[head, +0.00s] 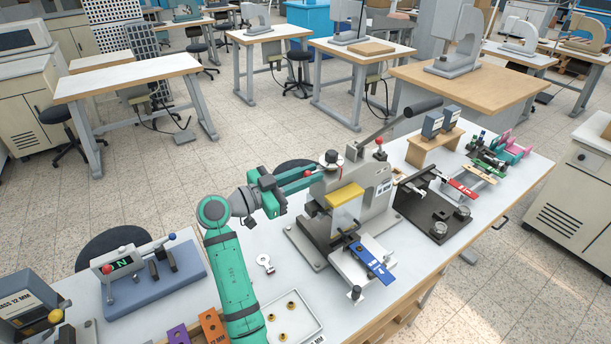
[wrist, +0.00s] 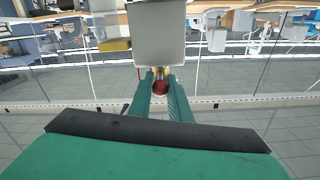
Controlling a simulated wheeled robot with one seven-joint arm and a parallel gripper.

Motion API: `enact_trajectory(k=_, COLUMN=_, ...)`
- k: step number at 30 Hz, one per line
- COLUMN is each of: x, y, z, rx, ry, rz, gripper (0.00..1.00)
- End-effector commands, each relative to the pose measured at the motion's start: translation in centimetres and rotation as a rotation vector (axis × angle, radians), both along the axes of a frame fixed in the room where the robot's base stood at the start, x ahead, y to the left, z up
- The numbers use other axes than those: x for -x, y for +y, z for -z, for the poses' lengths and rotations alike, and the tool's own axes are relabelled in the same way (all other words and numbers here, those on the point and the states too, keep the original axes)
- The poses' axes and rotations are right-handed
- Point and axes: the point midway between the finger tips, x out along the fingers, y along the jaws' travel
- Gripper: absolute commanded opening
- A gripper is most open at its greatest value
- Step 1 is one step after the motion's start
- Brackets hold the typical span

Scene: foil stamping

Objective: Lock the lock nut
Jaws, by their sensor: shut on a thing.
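The grey stamping press (head: 376,187) stands on the workbench, with a yellow block (head: 344,195) at its front and a black-gripped lever (head: 422,106) above. My green gripper (head: 311,172) reaches from the left to the upper left of the press, below a round black knob (head: 331,157). In the wrist view my gripper (wrist: 160,80) has both fingers closed around a small dark red round part (wrist: 160,88), just below a pale grey block (wrist: 158,35). This red part appears to be the lock nut, but its far side is hidden and I cannot tell its turn.
A blue strip (head: 372,262) lies on the press's front table. A white tray (head: 316,325) with several brass pieces and a small metal tool (head: 265,263) lie left of the press. A blue-grey fixture (head: 182,280) stands further left. A black fixture plate (head: 423,227) stands right.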

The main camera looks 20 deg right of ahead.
Motion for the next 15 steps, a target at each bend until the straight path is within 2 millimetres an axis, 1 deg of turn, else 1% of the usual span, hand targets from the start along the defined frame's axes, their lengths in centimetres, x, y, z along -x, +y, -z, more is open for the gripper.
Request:
enact_trajectory(k=9, x=-0.09, y=-0.04, z=-0.12, rx=0.002, ry=-0.001, rz=-0.002, gripper=0.00)
enact_trajectory(k=10, x=-0.10, y=-0.03, z=-0.12, rx=0.002, ry=-0.002, rz=-0.003, gripper=0.22)
enact_trajectory(k=12, x=-0.10, y=-0.02, z=-0.11, rx=0.002, ry=0.000, rz=-0.003, gripper=0.35)
enact_trajectory(k=15, x=-0.10, y=0.01, z=-0.08, rx=0.002, ry=0.000, rz=-0.003, gripper=0.35)
